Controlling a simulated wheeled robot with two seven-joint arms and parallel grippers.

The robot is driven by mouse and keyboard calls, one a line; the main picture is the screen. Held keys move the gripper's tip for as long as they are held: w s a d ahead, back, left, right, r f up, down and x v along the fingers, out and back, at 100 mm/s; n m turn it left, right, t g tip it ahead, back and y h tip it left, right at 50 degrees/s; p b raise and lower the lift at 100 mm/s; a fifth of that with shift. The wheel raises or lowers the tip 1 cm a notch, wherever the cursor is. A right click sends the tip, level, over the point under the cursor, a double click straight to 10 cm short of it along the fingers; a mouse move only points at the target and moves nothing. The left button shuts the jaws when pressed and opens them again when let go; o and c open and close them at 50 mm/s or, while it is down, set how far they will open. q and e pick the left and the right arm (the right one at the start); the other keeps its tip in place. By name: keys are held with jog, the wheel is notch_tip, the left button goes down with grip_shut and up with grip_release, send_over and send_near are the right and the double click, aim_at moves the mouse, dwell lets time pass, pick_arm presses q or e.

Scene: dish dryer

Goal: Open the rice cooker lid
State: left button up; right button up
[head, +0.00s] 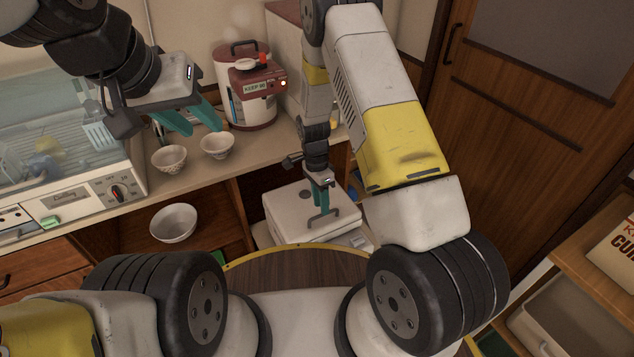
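The white, rounded box with a grey handle, which looks like the rice cooker (288,222), sits low in the open bay below the counter. Its lid looks shut. My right gripper (321,207) points down over the top of it, with its teal fingertips at or close to the grey handle. The fingers are seen nearly edge-on, so I cannot tell whether they are closed or touch the handle. My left gripper (200,128) is open and empty above the counter, over two small bowls. My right forearm hides the area to the right of the cooker.
A red and white water pot (251,110) stands on the counter, with a white bowl (217,145) and a patterned bowl (169,158) nearby. A dish dryer (70,190) is at left. Another bowl (173,223) sits on the lower shelf. A wooden shelf unit (575,258) stands at right.

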jog(key=shift+s+d+f, duration=0.1)
jog(key=shift+s+f, duration=0.05)
jog(key=shift+f, duration=0.9)
jog(key=shift+c, duration=0.4)
grip_shut()
dwell(0.3)
